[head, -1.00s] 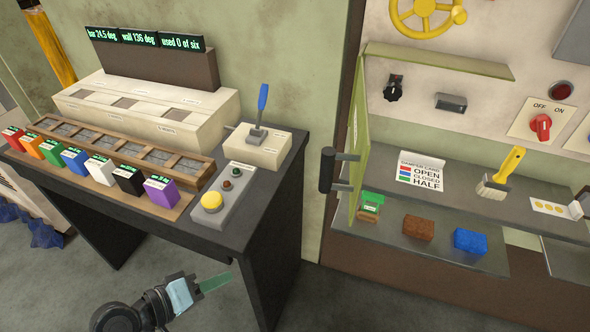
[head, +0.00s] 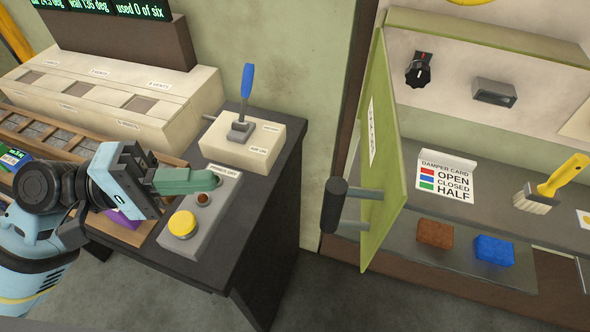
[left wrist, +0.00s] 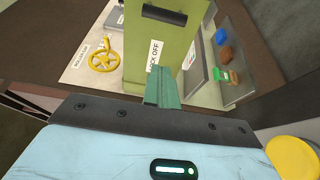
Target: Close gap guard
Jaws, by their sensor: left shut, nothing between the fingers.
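The green hinged guard (head: 386,150) stands open, swung out from the wall cabinet on the right of the head view. Its dark bar handle (head: 335,205) sticks out to the left on two grey posts. In the left wrist view the green panel (left wrist: 172,55) is ahead of the fingers, with a handle (left wrist: 164,15) and a partly readable "OFF" label. My left gripper (head: 214,180) is shut and empty, above the grey button box, apart from the guard and left of its handle. Its green fingers also show in the wrist view (left wrist: 163,88). My right gripper is not in view.
The dark table carries a blue-handled lever box (head: 242,140) and a grey box with a yellow button (head: 182,224). The cabinet shelves hold a damper card (head: 446,180), a brush (head: 550,185), a brown block (head: 435,234) and a blue block (head: 494,250). Floor shows between table and cabinet.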

